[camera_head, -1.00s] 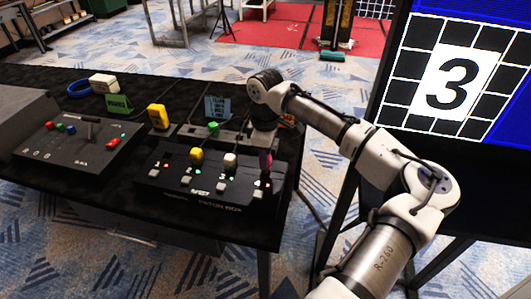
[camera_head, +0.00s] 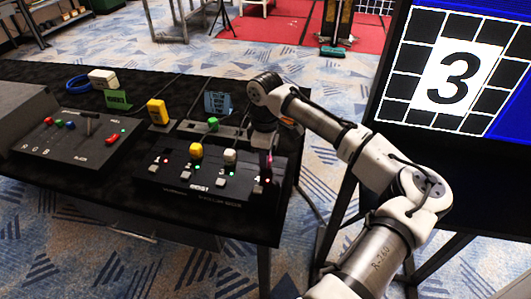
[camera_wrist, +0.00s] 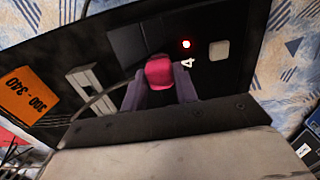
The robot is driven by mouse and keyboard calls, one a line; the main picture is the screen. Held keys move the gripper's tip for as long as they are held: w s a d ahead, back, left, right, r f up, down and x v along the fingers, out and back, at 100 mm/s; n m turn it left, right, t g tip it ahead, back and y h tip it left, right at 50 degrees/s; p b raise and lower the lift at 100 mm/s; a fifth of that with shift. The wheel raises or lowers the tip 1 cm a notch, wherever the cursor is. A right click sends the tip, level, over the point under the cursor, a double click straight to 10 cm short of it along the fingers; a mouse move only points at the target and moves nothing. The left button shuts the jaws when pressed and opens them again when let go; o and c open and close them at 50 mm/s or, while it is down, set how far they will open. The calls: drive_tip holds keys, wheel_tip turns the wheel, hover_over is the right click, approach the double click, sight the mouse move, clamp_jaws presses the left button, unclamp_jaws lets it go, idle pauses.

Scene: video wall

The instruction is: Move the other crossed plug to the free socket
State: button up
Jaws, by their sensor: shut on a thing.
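The black patch box (camera_head: 215,190) stands on the dark table and has several numbered positions. A yellow plug (camera_head: 196,150) stands by number 2 and a white plug (camera_head: 230,156) by number 3. A green plug (camera_head: 213,124) stands behind the box. My gripper (camera_wrist: 160,88) is shut on a magenta plug (camera_wrist: 159,70), with a finger on each side. The plug is at the number 4 end of the box, beside a lit red lamp (camera_wrist: 186,44). Whether it is fully seated cannot be told. In the head view my wrist partly covers that end.
A grey console (camera_head: 75,140) with coloured buttons and a lever stands left of the box. A yellow block (camera_head: 158,112), green card (camera_head: 118,99) and blue card (camera_head: 217,103) stand behind. An orange label (camera_wrist: 35,93) lies near the gripper. The video wall (camera_head: 455,75) shows 3.

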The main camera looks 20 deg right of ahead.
drive_tip(key=shift+f, duration=0.25)
drive_tip(key=o, duration=1)
drive_tip(key=shift+o, duration=0.5)
drive_tip(key=o, duration=0.5)
drive_tip(key=shift+r, duration=0.1)
wheel_tip(320, 180, up, 7)
drive_tip(key=p, duration=0.6)
